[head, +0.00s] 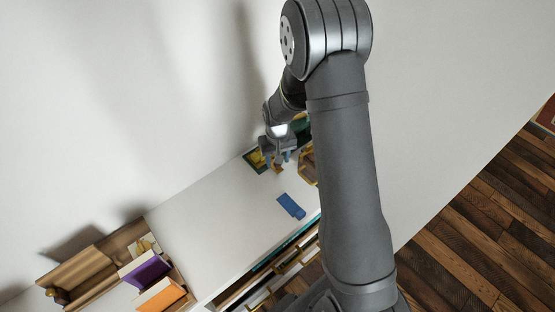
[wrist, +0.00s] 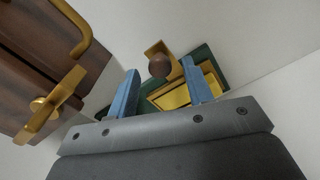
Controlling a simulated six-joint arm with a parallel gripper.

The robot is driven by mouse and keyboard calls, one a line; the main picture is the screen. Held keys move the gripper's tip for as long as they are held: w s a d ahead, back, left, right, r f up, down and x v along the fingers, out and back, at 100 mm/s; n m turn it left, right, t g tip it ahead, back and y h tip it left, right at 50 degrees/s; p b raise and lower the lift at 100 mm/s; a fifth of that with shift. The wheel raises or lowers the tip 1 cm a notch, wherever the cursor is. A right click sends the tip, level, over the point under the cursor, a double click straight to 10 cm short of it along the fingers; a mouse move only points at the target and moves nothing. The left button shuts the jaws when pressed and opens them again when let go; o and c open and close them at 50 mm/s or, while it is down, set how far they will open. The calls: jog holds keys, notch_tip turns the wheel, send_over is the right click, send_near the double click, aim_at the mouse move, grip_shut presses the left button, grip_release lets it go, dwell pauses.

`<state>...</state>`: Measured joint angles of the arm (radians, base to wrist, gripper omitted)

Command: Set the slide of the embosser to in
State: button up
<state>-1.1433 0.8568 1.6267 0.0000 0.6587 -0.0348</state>
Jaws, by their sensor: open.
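The embosser looks to be the green and yellow device, with a dark green base (wrist: 206,53), a yellow frame (wrist: 176,97) and a yellow bracket carrying a round brown knob (wrist: 159,66). In the head view part of the green and yellow device (head: 254,160) shows beside my gripper (head: 277,159), at the back of the white surface. My gripper (wrist: 160,68) is open, its two blue fingers apart. In the wrist view the knob appears between the fingertips; I cannot tell whether they touch it. The gripper body hides the device's near part, and I cannot tell the slide's position.
A brown wooden piece (wrist: 30,65) with brass handles is close on the left in the wrist view. A blue block (head: 291,206) lies on the white surface (head: 215,220). A wooden organizer with purple (head: 148,271) and orange (head: 161,296) parts stands at the lower left.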

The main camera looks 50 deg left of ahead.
jog(key=shift+f, duration=0.55)
grip_shut()
jog(key=w, duration=1)
jog(key=shift+w+r, duration=0.1)
jog(key=shift+w, duration=0.2)
grip_release()
